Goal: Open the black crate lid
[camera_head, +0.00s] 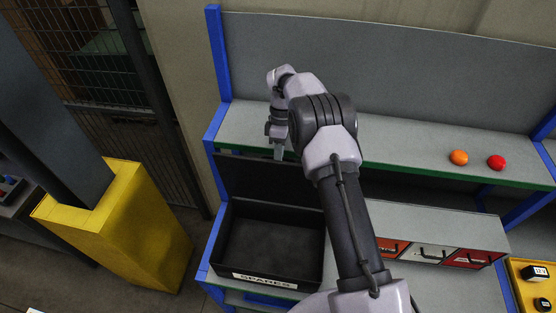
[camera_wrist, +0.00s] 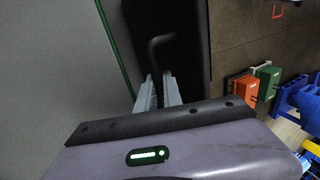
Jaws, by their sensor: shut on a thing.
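The black crate (camera_head: 322,262) sits on the lower bench with a "SPARES" label on its front, and I see into its dark, seemingly empty inside. Its black lid (camera_head: 240,178) stands raised, roughly upright, at the back edge, close to the shelf's front. In the wrist view the lid (camera_wrist: 190,45) fills the upper middle, with a bent black handle (camera_wrist: 158,45) on it. My gripper (camera_head: 279,153) is at the lid's upper part; in the wrist view its fingers (camera_wrist: 158,80) are shut on the handle's near end. My arm hides the right part of the lid and some of the crate's right side.
The grey shelf (camera_head: 400,148) with a green front edge runs just behind the lid. An orange ball (camera_head: 458,157) and a red ball (camera_head: 496,162) rest on it. A drawer unit (camera_head: 440,232) stands right of my arm. A yellow block (camera_head: 130,225) stands at left.

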